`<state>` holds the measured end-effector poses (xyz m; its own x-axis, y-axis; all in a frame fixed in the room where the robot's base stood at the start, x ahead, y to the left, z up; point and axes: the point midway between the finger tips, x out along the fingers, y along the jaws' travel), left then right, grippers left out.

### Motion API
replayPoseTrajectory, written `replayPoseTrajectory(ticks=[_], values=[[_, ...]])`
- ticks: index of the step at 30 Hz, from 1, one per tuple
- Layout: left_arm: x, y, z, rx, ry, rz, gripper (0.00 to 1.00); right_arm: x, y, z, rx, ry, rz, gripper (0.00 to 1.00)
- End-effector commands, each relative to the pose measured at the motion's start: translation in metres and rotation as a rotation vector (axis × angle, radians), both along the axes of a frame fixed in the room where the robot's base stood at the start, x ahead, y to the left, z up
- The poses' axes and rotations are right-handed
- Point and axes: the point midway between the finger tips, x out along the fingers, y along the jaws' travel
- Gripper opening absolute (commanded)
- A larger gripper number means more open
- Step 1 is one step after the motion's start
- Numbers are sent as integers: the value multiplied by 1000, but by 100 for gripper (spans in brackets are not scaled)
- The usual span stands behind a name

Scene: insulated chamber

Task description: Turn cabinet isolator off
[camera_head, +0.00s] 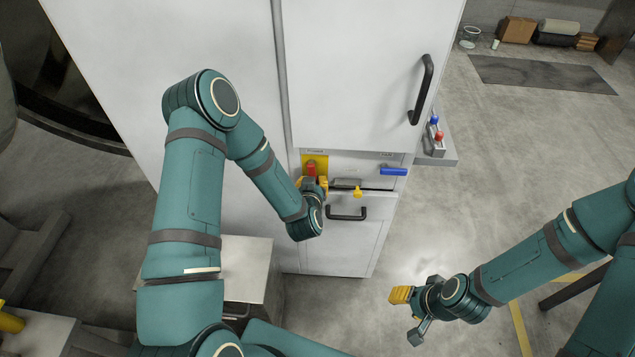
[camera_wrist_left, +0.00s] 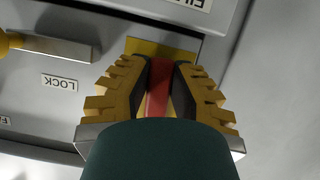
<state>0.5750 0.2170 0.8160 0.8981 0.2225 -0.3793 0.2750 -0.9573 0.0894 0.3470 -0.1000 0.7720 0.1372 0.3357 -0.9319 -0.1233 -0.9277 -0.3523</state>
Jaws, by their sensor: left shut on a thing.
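The cabinet isolator is a red handle (camera_head: 311,168) on a yellow plate (camera_head: 320,161) at the left of the cabinet's control strip. My left gripper (camera_head: 313,184) is at the handle, its yellow fingers one on each side. In the left wrist view the red handle (camera_wrist_left: 160,85) stands between the dark finger pads of the left gripper (camera_wrist_left: 163,95), which is shut on it. The yellow plate (camera_wrist_left: 155,49) shows behind the fingers. The handle's lower end is hidden by my wrist.
Right of the isolator are a yellow knob (camera_head: 357,192), a blue handle (camera_head: 393,171) and a black drawer handle (camera_head: 347,214). The cabinet door has a black handle (camera_head: 421,90). A side shelf (camera_head: 437,160) carries red and blue knobs. The floor on the right is mostly clear.

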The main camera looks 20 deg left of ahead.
Motion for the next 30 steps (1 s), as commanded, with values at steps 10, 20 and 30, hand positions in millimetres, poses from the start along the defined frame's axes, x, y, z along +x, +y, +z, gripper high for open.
replayPoseTrajectory(ticks=[10, 20, 30], values=[[0, 7, 1, 96, 24, 3, 0, -1, 0, -2, 0, 2, 2, 47], [-1, 8, 0, 104, 27, 4, 0, -1, 0, -2, 0, 2, 2, 47], [-1, 7, 0, 102, 28, 2, 53, -1, 0, -2, 0, 2, 2, 47]])
